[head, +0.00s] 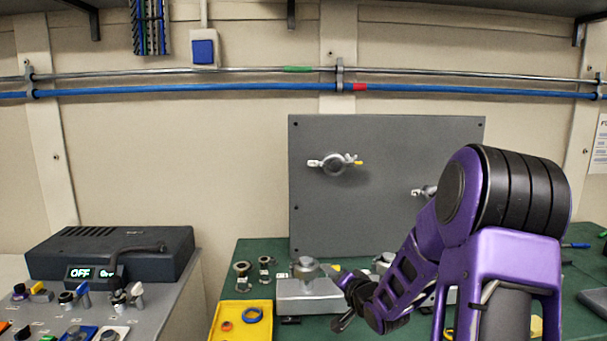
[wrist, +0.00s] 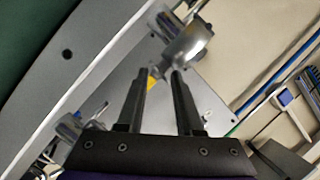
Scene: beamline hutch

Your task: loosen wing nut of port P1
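A grey upright panel (head: 380,130) carries two metal clamped ports; no port label is readable. The left port clamp (head: 338,162) has a pale wing nut on one side and a yellow tip at its right. The other clamp (head: 422,191) is partly hidden by my arm. In the wrist view, what looks like the left clamp (wrist: 187,45) and its yellow tip (wrist: 152,80) appear beyond my fingertips; the other clamp (wrist: 80,125) is at lower left. My gripper (wrist: 163,75) is open, with nothing between its fingers.
A green bench (head: 247,262) holds a metal block (head: 310,296), small fittings and a yellow tray (head: 226,330) with rings. A dark box (head: 170,248) showing "OFF" stands at left. Pipes (head: 200,88) run along the wall above.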

